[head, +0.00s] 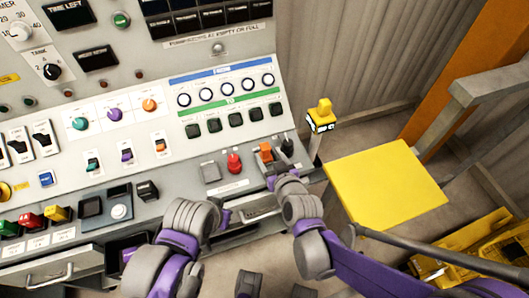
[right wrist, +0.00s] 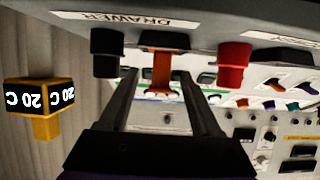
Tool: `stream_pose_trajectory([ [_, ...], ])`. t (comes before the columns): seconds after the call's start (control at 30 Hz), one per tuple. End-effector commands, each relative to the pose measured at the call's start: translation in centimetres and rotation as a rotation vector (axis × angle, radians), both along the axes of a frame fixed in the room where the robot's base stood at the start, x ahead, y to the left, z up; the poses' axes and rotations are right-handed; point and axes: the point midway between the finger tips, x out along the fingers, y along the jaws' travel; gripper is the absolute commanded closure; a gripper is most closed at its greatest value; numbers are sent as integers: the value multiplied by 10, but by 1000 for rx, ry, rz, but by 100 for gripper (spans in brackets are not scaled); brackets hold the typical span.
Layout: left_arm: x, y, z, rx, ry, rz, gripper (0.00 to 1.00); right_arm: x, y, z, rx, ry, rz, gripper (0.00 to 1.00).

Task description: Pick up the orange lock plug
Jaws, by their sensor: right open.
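The orange lock plug (head: 266,151) sits on the sloping lower panel, between a red knob (head: 234,163) and a black one (head: 287,146). In the right wrist view the orange plug (right wrist: 162,72) stands out from a dark socket under the "DRAWER" label. My right gripper (head: 279,166) is open at the plug. In its wrist view the two fingers (right wrist: 157,78) reach to either side of the plug, with a gap showing; I see no grip on it. My left arm is low in the middle of the head view, and its jaws do not show clearly.
The black knob (right wrist: 106,52) and the red knob (right wrist: 232,64) flank the plug closely. A yellow "20 C" block (right wrist: 38,100) stands to the left in the wrist view. A yellow square top (head: 388,182) lies right of the console. A drawer handle (head: 50,274) juts out lower left.

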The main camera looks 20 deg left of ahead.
Motion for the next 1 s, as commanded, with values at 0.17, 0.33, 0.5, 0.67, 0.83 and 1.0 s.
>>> stream_pose_trajectory([
  [0.17,0,0,-1,0,0,0,100,10,7,-6,0,1,0,35],
  [0.33,0,0,-2,0,0,0,100,25,18,-13,0,1,1,35],
  [0.5,0,0,-2,0,1,0,100,43,31,-22,-1,1,0,35],
  [0.67,0,0,-2,0,1,0,100,49,35,-25,-1,1,0,35],
  [0.83,0,0,-2,0,1,0,100,49,35,-25,0,1,0,35],
  [1.0,0,0,-2,0,1,0,100,49,35,-25,0,1,0,64],
])
